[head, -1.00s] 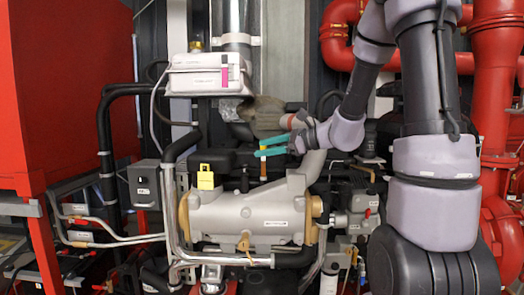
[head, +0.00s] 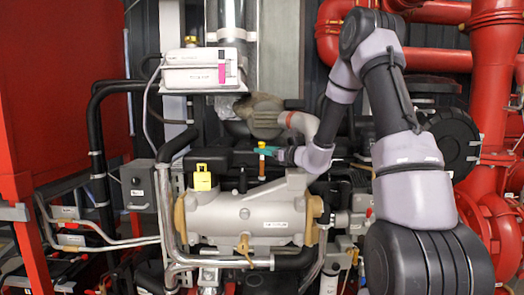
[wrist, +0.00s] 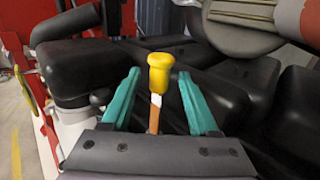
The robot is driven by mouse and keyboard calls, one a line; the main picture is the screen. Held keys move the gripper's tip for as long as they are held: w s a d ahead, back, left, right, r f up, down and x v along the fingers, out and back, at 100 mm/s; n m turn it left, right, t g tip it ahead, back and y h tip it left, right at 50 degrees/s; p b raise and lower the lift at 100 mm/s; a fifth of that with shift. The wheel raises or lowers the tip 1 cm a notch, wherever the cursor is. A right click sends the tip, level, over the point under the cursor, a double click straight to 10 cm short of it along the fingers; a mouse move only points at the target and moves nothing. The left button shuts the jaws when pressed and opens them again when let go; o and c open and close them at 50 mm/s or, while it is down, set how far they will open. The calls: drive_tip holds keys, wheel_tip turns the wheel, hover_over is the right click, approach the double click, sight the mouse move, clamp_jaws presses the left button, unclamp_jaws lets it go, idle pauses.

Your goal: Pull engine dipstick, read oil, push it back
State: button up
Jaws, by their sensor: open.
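The dipstick has a yellow knob (wrist: 169,72) on an orange-brown stem with a pale band, and it stands upright among black engine covers. In the head view its small yellow top (head: 262,145) shows above the silver engine part. My gripper (wrist: 160,88) is open, with teal fingers on the left and right of the knob and stem in the wrist view. Gaps show on both sides, so the fingers look clear of it. In the head view my gripper (head: 270,152) is at the dipstick's top. The dipstick's lower end is hidden.
A yellow cap (head: 203,179) stands to the left on the silver engine part (head: 250,215). A white control box (head: 200,68) is above left. A grey rounded housing (wrist: 252,22) rises close behind my gripper. Red pipes (head: 490,90) stand on the right.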

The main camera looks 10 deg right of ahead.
drive_tip(key=shift+x, duration=1.05)
clamp_jaws()
idle(0.7)
